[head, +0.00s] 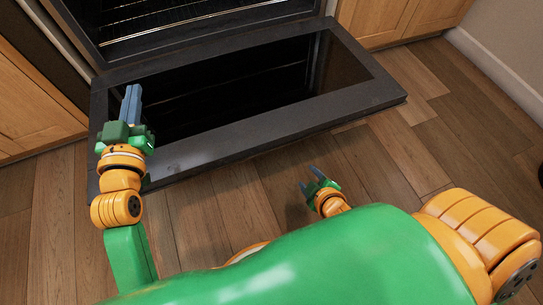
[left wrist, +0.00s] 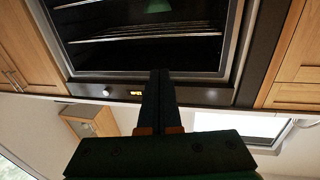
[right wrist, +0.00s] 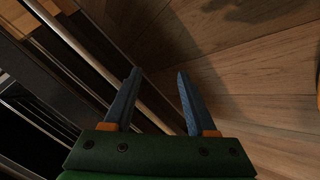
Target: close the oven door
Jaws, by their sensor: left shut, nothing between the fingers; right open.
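The oven door (head: 172,159) is folded down open, with its dark glass facing up, in front of the oven (head: 150,20). My left gripper (head: 131,103) is shut and empty. In the head view it overlaps the left part of the door; I cannot tell whether it touches. In the left wrist view its fingers (left wrist: 158,98) point toward the oven front and the dark cavity with wire racks (left wrist: 145,33). My right gripper (head: 313,182) is open and empty, low in front of the door's outer edge. In the right wrist view its fingers (right wrist: 158,100) are apart, near a metal bar (right wrist: 95,62).
Wooden cabinets stand left (head: 32,105) and right (head: 400,18) of the oven. The wooden floor (head: 425,140) is clear to the right of the door. A white baseboard (head: 500,75) runs along the right wall. The oven's control panel (left wrist: 135,93) shows a lit display.

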